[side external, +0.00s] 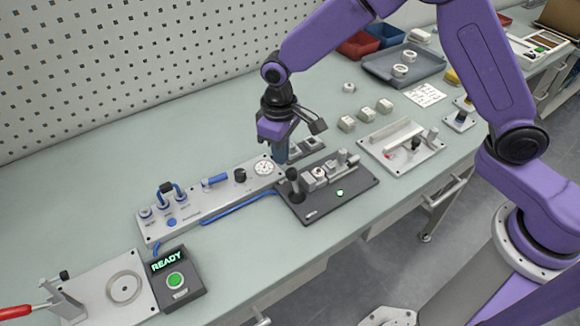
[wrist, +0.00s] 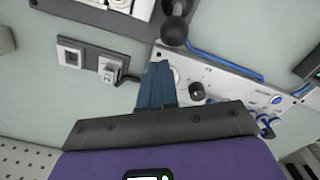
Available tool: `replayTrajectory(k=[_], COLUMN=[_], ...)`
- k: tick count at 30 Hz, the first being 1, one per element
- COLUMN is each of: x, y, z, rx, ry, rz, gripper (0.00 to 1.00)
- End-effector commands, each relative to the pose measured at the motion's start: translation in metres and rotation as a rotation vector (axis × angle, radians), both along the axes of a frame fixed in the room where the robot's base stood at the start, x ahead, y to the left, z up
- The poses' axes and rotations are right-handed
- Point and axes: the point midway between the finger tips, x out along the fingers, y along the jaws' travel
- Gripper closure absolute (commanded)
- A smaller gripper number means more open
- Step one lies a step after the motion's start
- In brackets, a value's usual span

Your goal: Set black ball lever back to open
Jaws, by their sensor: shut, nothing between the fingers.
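The black ball lever (side external: 292,175) stands at the left end of a dark fixture plate (side external: 330,200). In the wrist view its round black ball (wrist: 174,31) shows near the top, with the stem running up from it. My gripper (side external: 281,158) is shut and empty, pointing down behind the lever in the side view. In the wrist view the blue fingers of my gripper (wrist: 156,66) are together, a little below the ball and apart from it in the picture. The exact height gap cannot be told.
A grey panel (side external: 190,218) with a dial, knobs and blue cable lies left of the fixture. A control box (side external: 176,279) reads READY. Two small switch blocks (side external: 305,148) sit behind the fixture. A plate with parts (side external: 400,145) lies to the right.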

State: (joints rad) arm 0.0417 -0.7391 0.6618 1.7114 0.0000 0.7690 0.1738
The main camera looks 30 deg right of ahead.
Motion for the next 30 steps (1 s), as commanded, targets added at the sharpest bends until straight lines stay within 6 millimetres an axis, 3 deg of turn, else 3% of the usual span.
replayTrajectory(k=[11, 21, 30], x=[0.0, -0.001, -0.016], y=[0.0, 0.0, 0.0], z=[-0.017, -0.017, -0.015], rx=[0.0, 0.0, 0.0], ry=[-0.001, -0.001, 0.0], rz=[0.0, 0.0, 0.001], gripper=[1.0, 1.0, 1.0])
